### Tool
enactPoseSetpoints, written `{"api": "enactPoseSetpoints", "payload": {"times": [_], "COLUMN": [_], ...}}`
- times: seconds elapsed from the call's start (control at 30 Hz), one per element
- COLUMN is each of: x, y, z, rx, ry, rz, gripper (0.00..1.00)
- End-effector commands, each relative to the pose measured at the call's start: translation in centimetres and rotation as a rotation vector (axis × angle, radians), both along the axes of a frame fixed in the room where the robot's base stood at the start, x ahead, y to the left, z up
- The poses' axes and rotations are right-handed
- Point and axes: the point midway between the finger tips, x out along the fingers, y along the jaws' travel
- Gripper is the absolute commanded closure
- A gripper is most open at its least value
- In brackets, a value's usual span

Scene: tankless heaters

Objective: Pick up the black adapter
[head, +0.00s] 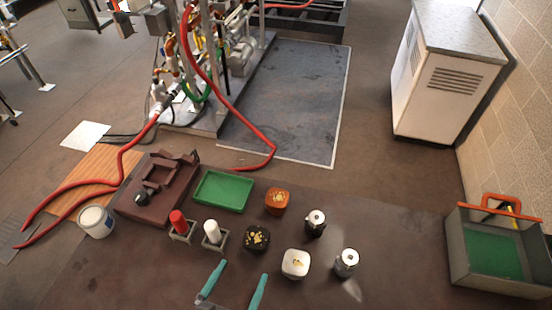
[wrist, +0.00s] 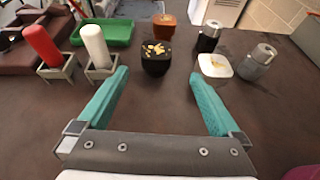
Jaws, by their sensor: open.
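A black rounded block with gold marks (head: 256,239) stands on the dark brown table, and in the wrist view it (wrist: 156,57) sits just beyond and between my fingertips. A black cylinder with a silver top (head: 315,223) stands right of it, also in the wrist view (wrist: 208,37). I cannot tell for sure which of these is the black adapter. My gripper (head: 243,273) has two teal fingers spread wide, open and empty. In the head view it is on the near side of the black block, not touching it. Nothing hides the block's top.
A white block (head: 296,264), a grey cylinder (head: 345,262) and an orange block (head: 277,201) stand near. Red (head: 179,222) and white (head: 212,232) cylinders sit in holders at left. A green tray (head: 222,191) lies behind. A grey bin (head: 459,255) stands far right.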

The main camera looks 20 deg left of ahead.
Motion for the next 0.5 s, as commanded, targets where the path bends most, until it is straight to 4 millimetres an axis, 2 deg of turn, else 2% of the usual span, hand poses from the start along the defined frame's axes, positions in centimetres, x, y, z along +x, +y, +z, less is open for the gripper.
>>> {"api": "enactPoseSetpoints", "payload": {"times": [0.07, 0.3, 0.5], "x": [0.1, 5.9, 8.7], "y": [0.6, 0.5, 0.5], "z": [-0.9, -3.2, -4.4], "rx": [-0.027, -0.025, -0.024], "ry": [-0.001, 0.001, 0.001], "rz": [0.053, 0.049, 0.052], "gripper": [0.00, 0.00, 0.00]}}
